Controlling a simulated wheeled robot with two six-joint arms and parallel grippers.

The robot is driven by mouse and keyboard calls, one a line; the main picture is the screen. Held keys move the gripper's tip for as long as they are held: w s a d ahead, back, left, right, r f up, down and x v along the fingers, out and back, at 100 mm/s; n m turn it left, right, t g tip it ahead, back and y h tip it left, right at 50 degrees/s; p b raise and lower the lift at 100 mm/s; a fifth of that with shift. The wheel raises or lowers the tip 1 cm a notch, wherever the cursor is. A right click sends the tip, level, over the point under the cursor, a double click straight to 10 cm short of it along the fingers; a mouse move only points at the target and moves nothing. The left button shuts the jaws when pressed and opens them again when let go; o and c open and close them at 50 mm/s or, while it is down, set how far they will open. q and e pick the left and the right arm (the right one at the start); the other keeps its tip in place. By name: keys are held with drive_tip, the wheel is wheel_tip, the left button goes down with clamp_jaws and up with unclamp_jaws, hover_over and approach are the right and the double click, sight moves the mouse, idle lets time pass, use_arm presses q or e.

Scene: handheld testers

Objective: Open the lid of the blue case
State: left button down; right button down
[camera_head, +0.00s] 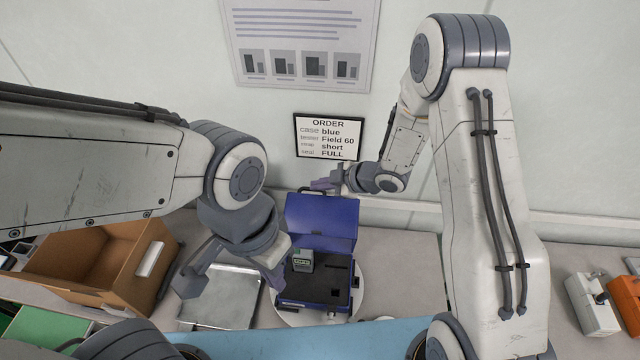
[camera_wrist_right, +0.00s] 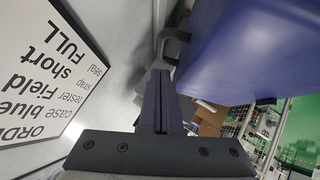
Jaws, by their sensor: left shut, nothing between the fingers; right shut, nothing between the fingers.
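The blue case (camera_head: 315,301) stands on a white round stand on the table, its lid (camera_head: 322,222) raised and tilted back. A small grey-green tester (camera_head: 302,261) sits in the dark insert inside.
An order card (camera_head: 327,136) on the wall reads case blue, tester Field 60. A brown box (camera_head: 95,265) and the metallic tray (camera_head: 225,312) lie left of the case. White and orange devices (camera_head: 592,305) stand far right. The wall is close behind the lid.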

drive_tip(key=shift+w+d+f+p, duration=0.15)
drive_tip(key=shift+w+f, duration=0.15)
drive_tip(key=shift+f, duration=0.25)
drive_tip(key=shift+w+d+f+p, duration=0.15)
drive_tip(key=shift+w+f, duration=0.15)
drive_tip(key=shift+f, duration=0.25)
drive_tip(key=shift+a, duration=0.1)
